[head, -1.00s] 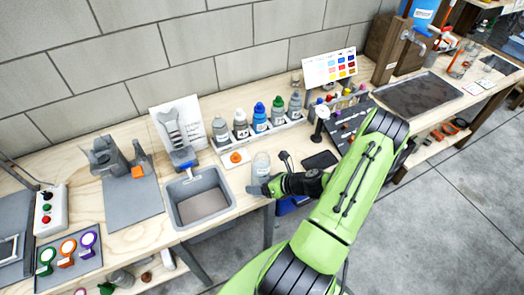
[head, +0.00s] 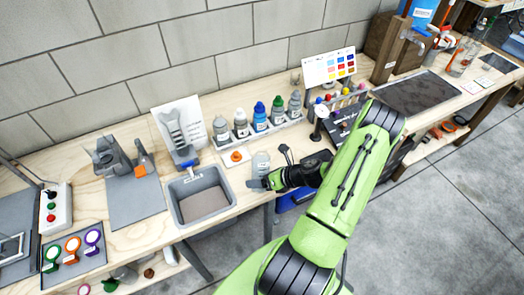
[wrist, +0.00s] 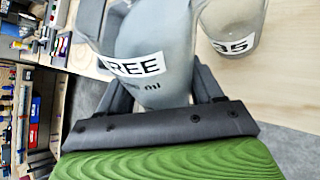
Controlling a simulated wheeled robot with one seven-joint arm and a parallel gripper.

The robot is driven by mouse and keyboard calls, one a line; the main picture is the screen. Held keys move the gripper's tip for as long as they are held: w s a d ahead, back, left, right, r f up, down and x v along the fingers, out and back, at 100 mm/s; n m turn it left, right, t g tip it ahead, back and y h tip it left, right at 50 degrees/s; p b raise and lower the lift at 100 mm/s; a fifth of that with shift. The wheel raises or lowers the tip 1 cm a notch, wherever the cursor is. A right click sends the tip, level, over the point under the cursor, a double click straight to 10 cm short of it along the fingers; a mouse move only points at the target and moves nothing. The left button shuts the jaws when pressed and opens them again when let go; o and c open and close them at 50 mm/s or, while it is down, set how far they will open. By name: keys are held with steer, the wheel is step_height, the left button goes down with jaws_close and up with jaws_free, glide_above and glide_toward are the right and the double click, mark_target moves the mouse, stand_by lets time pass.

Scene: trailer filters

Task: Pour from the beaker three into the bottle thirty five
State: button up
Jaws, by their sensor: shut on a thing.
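A clear grey beaker labelled "REE" (wrist: 150,60), the readable end of its name, fills the middle of the wrist view. My gripper (head: 262,184) is shut on it, with dark fingers on both sides. The beaker's upper rim is cut off, and its tilt is hard to tell. Bottle thirty five (wrist: 230,30), a clear vessel with a "35" label, stands on the wooden bench just beyond and right of the beaker in the wrist view. In the head view the clear bottle (head: 261,162) stands right behind my gripper. The beaker is barely distinguishable there.
A grey sink tray (head: 198,194) lies to the left. A rack with several capped bottles (head: 260,117) stands behind. An orange-marked pad (head: 236,156) is beside the clear bottle. A black stand and colour chart (head: 330,66) are to the right.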

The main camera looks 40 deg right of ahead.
mark_target(260, 171)
steer(key=shift+w+d+r+y+p, duration=0.1)
steer(key=shift+r+y+p, duration=0.05)
steer(key=shift+r+p, duration=0.3)
steer(key=shift+w+d+r+y+p, duration=0.1)
steer(key=shift+r+y+p, duration=0.05)
steer(key=shift+r+p, duration=0.3)
steer(key=shift+s+a+r+m+g+y+p, duration=0.1)
steer(key=shift+r+m+g+y+p, duration=0.35)
steer(key=shift+r+g+p, duration=0.2)
steer(key=shift+s+a+r+m+g+y+p, duration=0.1)
steer(key=shift+r+m+g+y+p, duration=0.25)
steer(key=shift+r+m+g+p, duration=0.25)
stand_by(1.4)
steer(key=shift+s+a+f+m+g+y, duration=0.1)
steer(key=shift+f+m+g+y, duration=0.2)
steer(key=shift+y, duration=0.2)
stand_by(1.2)
steer(key=shift+r+m+g+y, duration=0.35)
steer(key=shift+r+m+y, duration=0.15)
steer(key=shift+r, duration=0.25)
stand_by(1.2)
steer(key=shift+r+p, duration=0.2)
steer(key=shift+p, duration=0.3)
